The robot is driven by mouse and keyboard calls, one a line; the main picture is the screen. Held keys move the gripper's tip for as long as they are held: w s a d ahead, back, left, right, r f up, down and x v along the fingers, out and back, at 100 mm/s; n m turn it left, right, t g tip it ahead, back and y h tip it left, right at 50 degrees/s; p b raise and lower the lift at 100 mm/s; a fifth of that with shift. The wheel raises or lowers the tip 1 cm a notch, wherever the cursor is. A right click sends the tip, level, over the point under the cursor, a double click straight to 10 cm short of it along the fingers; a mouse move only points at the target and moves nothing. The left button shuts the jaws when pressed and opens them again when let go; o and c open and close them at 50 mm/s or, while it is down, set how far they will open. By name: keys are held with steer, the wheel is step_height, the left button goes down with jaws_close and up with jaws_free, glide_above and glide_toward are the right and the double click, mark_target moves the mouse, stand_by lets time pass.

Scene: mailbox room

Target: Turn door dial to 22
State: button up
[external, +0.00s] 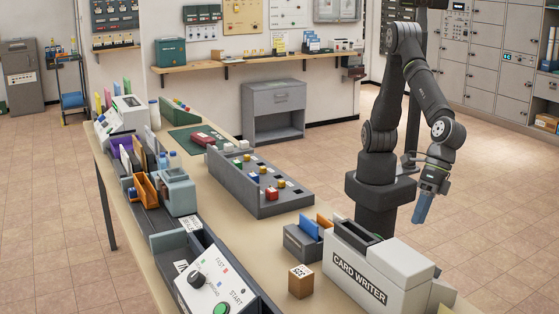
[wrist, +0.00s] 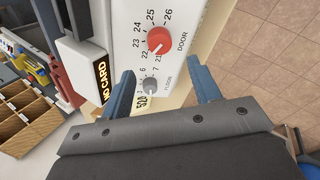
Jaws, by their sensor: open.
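The red DOOR dial (wrist: 160,40) shows at the top centre of the wrist view on a white panel (wrist: 190,12). Numbers 21 to 26 run around its left side. A pale pointer mark seems to lie at its lower left, near 21 and 22; I cannot tell exactly which number it meets. My gripper (wrist: 160,73) is open and empty, with its two blue fingers apart. The dial lies beyond the fingertips, between their lines, not touched. In the external view my gripper (external: 424,207) hangs beside the table's right end; I cannot make out the dial there.
A smaller grey FLOOR dial (wrist: 150,84) sits just below the red one, close to the left finger. A black card label (wrist: 101,80) and wooden compartments (wrist: 25,115) lie left. The card writer (external: 372,270) stands near my gripper.

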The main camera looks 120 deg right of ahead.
steer(key=v, duration=0.9)
steer(key=shift+s+r, duration=0.2)
steer(key=shift+r, duration=0.1)
steer(key=x, duration=1.7)
steer(key=shift+w+f, duration=0.25)
steer(key=shift+r, duration=0.1)
